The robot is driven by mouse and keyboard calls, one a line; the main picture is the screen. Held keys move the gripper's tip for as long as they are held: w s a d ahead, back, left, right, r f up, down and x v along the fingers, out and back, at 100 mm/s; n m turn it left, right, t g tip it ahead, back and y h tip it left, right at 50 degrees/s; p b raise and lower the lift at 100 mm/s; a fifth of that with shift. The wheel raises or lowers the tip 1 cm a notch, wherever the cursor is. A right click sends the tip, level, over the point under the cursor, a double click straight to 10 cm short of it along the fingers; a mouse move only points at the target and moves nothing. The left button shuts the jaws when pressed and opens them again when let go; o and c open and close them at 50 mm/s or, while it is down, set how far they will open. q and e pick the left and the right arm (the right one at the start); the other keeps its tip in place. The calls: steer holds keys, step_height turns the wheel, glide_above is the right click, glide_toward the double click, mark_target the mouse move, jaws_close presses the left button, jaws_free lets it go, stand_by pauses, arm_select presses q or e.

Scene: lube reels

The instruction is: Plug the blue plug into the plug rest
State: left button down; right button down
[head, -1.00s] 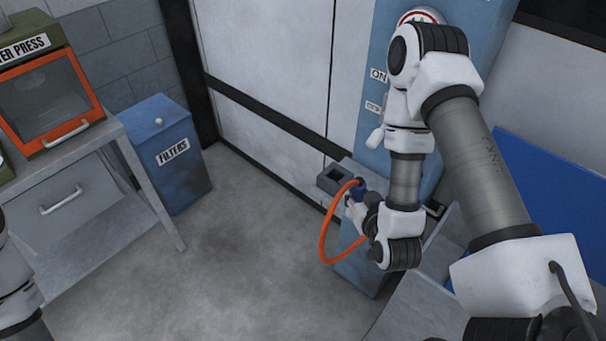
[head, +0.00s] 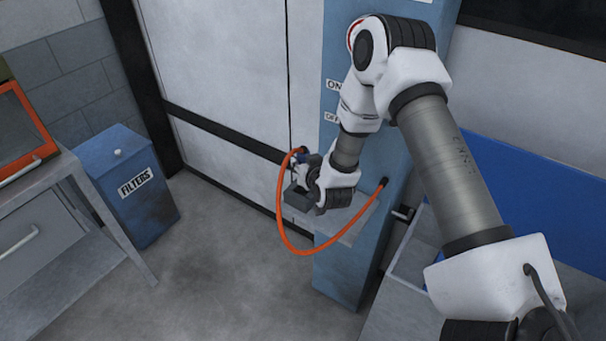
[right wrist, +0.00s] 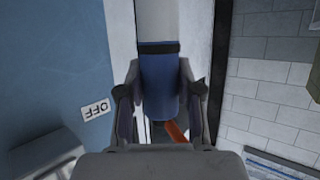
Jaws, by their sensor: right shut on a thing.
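The blue plug (head: 300,156) is in the jaws of my right gripper (head: 300,168), with an orange hose looping down from it. In the right wrist view the plug (right wrist: 158,85) sits between the two fingers of the gripper (right wrist: 160,95), and a bit of orange hose shows below it. My left gripper is out of view.
The orange hose (head: 281,225) runs to a port on the blue cabinet (head: 383,165). The grey ledge (head: 352,228) juts from that cabinet. The floor between is clear.

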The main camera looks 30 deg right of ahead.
steer(key=f, duration=0.2)
steer(key=f+p, duration=0.1)
steer(key=f, duration=0.3)
steer(key=shift+w+f+p, duration=0.35)
steer(key=shift+f, duration=0.4)
steer(key=c, duration=0.8)
jaws_free()
steer(key=shift+r, duration=0.1)
steer(key=shift+o, duration=0.2)
